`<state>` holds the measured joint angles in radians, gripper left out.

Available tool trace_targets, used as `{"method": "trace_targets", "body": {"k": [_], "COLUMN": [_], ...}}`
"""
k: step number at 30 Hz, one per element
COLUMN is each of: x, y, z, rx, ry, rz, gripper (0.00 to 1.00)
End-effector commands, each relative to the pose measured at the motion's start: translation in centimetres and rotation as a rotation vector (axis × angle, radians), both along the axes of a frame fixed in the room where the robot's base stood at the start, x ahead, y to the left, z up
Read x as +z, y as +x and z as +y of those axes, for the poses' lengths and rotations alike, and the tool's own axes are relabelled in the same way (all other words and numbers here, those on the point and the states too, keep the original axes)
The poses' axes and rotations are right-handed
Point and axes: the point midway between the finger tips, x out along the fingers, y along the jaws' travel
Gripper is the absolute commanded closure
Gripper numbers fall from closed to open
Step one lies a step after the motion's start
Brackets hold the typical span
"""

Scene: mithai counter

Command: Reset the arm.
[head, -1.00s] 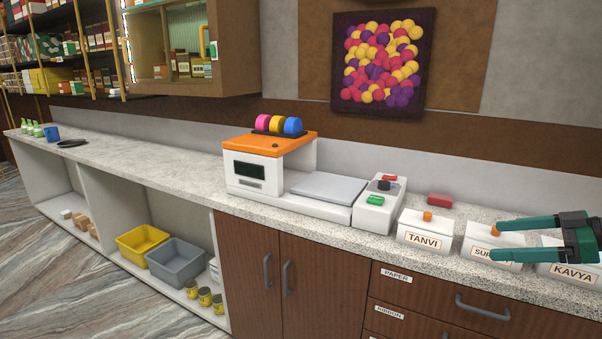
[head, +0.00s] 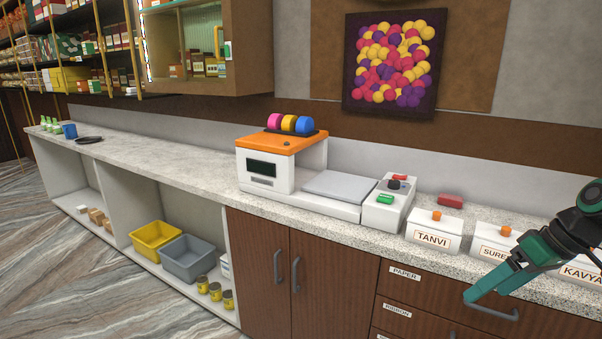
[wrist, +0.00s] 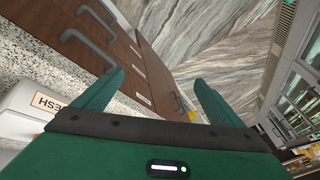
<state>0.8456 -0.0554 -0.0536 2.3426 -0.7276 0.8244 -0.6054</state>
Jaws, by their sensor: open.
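My green gripper (head: 487,287) is at the right of the head view, in front of the drawer fronts and the counter's front edge, pointing down and to the left. In the wrist view the two green fingers (wrist: 160,88) stand wide apart with nothing between them. Past the fingers that view shows drawer fronts with handles and the striped floor (wrist: 205,40). In the head view my gripper and arm cover part of the name-labelled boxes at the right.
White boxes labelled TANVI (head: 433,238), SURE... (head: 494,252) and KAVYA (head: 580,273) stand on the counter (head: 180,165). A white machine with an orange top (head: 281,141) and a small button box (head: 386,211) stand to their left. The floor (head: 110,290) in front is clear.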

Motion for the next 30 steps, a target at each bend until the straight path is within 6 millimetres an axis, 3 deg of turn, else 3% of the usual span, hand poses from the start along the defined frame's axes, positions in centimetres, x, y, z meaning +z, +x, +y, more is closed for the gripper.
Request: {"method": "trace_targets", "body": {"k": [6,18,23,30], "x": [-0.3,-0.3,-0.3,-0.3], "y": [-5.0,-14.7,-16.3,-16.5], "z": [1.8,2.4,2.1,2.1], "rx": [-0.234,-0.701,-0.782,-0.791], "ry": [-0.105,-0.217,-0.227,-0.227], "rz": [0.201,0.407,0.433,0.436], "gripper": [0.09,0.09,0.09,0.09]}}
